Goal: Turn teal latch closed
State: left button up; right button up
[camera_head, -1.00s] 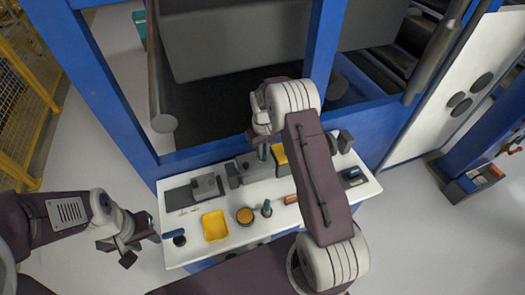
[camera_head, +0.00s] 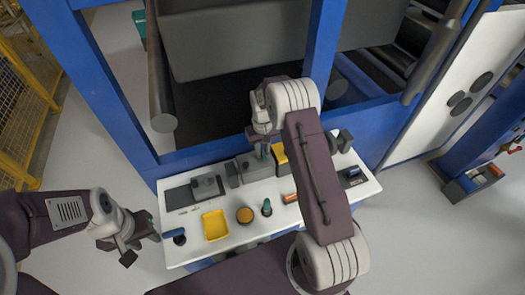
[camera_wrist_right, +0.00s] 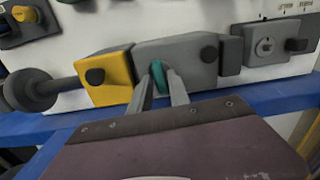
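The teal latch (camera_wrist_right: 158,77) stands out from the front of a grey block (camera_wrist_right: 185,60) in the right wrist view. My right gripper (camera_wrist_right: 160,80) has one finger on each side of the latch, with no clear gap, and seems shut on it. In the head view, my right gripper (camera_head: 264,150) is over the grey housing at the panel's back edge, and the latch is mostly hidden by it. My left gripper (camera_head: 141,246) is open and empty beside the panel's left edge, away from the latch.
A yellow block (camera_wrist_right: 105,75) adjoins the latch's block. A blue frame post (camera_head: 322,50) rises behind.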

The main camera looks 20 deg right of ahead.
aim_at(263, 153)
jog(key=shift+o, duration=0.6)
jog(key=shift+s, duration=0.1)
notch_tip(263, 153, up, 9)
jog(key=b, duration=0.1)
